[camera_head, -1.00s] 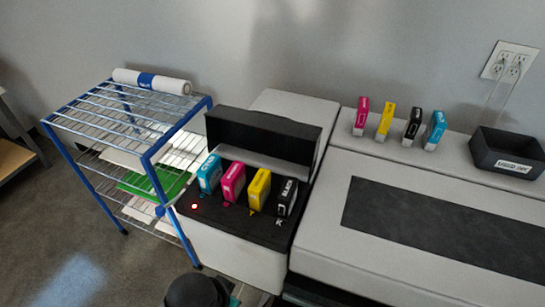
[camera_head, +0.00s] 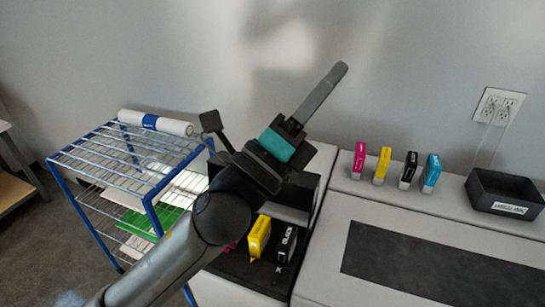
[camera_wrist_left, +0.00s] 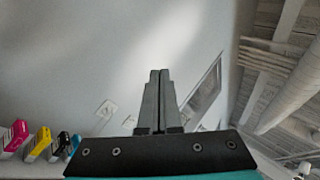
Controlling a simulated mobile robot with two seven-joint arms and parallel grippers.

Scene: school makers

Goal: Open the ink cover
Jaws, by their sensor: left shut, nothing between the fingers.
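The black ink cover (camera_head: 308,188) of the printer stands raised behind the ink bay (camera_head: 243,270). My left arm hides much of the cover. In the bay, a yellow cartridge (camera_head: 260,237) and a black cartridge (camera_head: 287,243) show upright; a little magenta peeks out beside my arm. My left gripper (camera_head: 340,70) is shut and empty, pointing up and right, above and in front of the cover in the picture, apart from the wall as far as I can tell. Its closed fingers also show in the left wrist view (camera_wrist_left: 158,78). My right gripper is not in view.
Magenta (camera_head: 358,160), yellow (camera_head: 382,165), black (camera_head: 408,170) and cyan (camera_head: 431,173) cartridges stand on the printer's back ledge. A black bin (camera_head: 505,207) sits at right. A blue wire rack (camera_head: 150,220) with a white roll (camera_head: 155,122) stands left.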

